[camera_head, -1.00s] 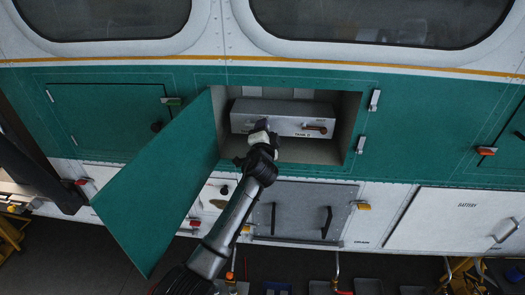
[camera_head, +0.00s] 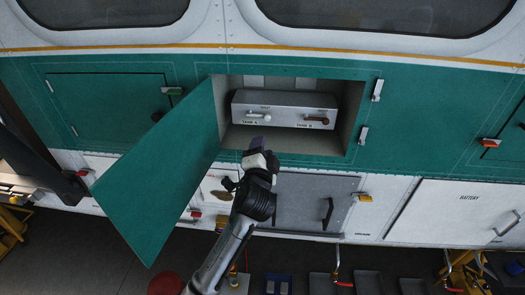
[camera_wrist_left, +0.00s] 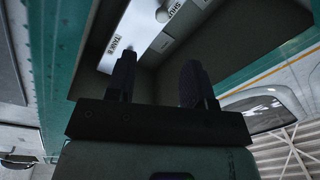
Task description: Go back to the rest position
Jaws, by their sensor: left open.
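My left gripper (camera_head: 258,147) is just outside the lower edge of an open compartment in the green fuselage side. Its fingers point up toward the opening and hold nothing. In the left wrist view the two dark fingers (camera_wrist_left: 158,85) stand apart with a gap between them. Inside the compartment is a grey valve box (camera_head: 283,108) labelled TANK A and TANK B, with a pale handle (camera_head: 257,114) on the left and a brown-tipped handle (camera_head: 316,120) on the right. The box also shows in the left wrist view (camera_wrist_left: 197,25). My right gripper is not in view.
The green compartment door (camera_head: 160,175) hangs open on the left, close to my left arm. A grey panel (camera_head: 305,203) with dark handles lies below the opening. A white battery hatch (camera_head: 458,215) is at the right. Bins and yellow stands are on the floor.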

